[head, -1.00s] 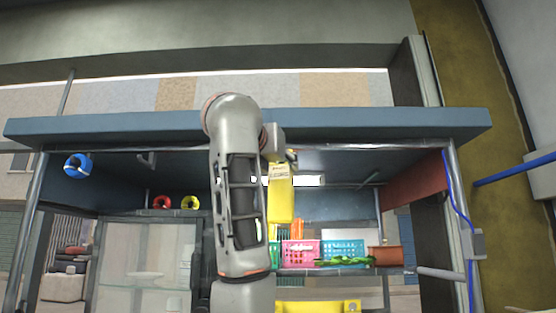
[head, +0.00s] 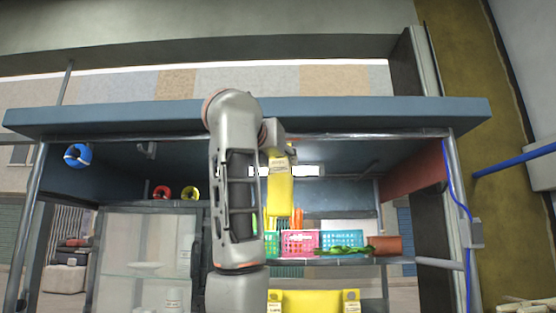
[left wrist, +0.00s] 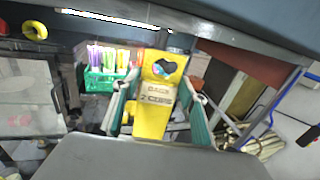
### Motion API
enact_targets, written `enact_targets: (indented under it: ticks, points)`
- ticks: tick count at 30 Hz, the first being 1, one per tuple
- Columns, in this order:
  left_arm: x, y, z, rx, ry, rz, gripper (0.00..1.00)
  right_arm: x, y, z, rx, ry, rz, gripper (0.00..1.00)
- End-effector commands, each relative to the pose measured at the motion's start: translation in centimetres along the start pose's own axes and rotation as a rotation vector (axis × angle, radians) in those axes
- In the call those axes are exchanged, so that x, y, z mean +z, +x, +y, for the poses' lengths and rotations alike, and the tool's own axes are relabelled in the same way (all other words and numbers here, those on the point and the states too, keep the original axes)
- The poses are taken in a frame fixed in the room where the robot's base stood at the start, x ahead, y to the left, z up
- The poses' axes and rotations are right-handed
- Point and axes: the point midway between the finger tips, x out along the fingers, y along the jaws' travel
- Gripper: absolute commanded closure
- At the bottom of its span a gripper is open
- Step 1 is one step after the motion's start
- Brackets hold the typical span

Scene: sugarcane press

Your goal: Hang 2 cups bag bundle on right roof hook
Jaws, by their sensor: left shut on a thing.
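The yellow bag bundle (head: 281,190) hangs under the stall roof (head: 380,113), roughly upright. It also shows in the left wrist view (left wrist: 152,120), with a label reading "BAGS 2 CUPS" and a hole near its top. My left gripper (left wrist: 158,103) is shut on the bundle, a finger on each side; in the head view my arm partly covers the gripper. A thin bar (head: 368,171) shows under the roof to the right of the bundle. I cannot tell whether it is the right roof hook. A grey hook (head: 148,150) shows under the roof at the left. My right gripper is not in view.
Pink (head: 299,243) and blue (head: 342,240) baskets stand on a shelf below the bundle, with a brown pot (head: 386,245) at their right. A blue roll (head: 78,156) hangs at the left. A red panel (head: 415,176) closes the right side.

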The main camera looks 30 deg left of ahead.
Motion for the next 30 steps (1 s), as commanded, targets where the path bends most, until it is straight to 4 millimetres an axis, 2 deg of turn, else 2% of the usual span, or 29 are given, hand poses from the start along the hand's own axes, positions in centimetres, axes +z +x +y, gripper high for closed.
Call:
enact_targets:
  ticks: [1,2,3,4,13,17,20,30]
  points:
    - [0.0,0.0,0.0,0.0,0.0,-0.001,0.76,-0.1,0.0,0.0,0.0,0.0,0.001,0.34]
    - [0.0,0.0,0.0,0.0,0.0,-0.001,0.5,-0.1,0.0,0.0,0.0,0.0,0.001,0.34]
    - [0.0,0.0,0.0,0.0,0.0,-0.001,0.39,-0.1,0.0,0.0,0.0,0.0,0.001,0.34]
    - [0.0,0.0,0.0,0.0,0.0,-0.001,0.38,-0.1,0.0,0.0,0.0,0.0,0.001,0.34]
    - [0.0,0.0,0.0,0.0,0.0,0.0,0.38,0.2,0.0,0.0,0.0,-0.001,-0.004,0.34]
    - [0.1,-0.7,-0.1,-0.002,0.0,-0.002,0.38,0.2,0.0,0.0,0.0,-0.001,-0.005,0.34]
    - [0.1,-2.1,-0.1,-0.002,0.0,-0.003,0.38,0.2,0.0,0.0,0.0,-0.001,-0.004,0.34]
    - [0.1,-8.9,-0.2,-0.005,-0.001,-0.005,0.38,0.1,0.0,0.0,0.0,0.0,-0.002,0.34]
